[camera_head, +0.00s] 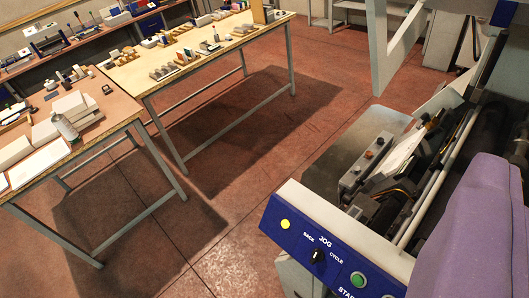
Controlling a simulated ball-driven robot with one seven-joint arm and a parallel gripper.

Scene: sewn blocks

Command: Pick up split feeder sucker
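I cannot pick out a split feeder sucker in this view; any sucker is hidden or too small to tell. A machine with a blue control panel (335,245) fills the right side. The panel carries a yellow button, a black knob marked JOG, BACK and CYCLE, and a green button. Behind the panel are a grey bar with small knobs (368,160), a pale sheet-like part (402,152), dark mechanisms and a long pale rail. A large smooth purple shape (475,235) covers the lower right; I cannot tell what it is. My gripper does not show.
A near-left table (105,128) holds paper stacks, a grey-green cylinder (65,127) and small dark items. A longer table (185,78) behind it carries several small blocks. A wall bench (60,55) holds tools. Red tiled floor (240,185) lies clear between the tables and the machine.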

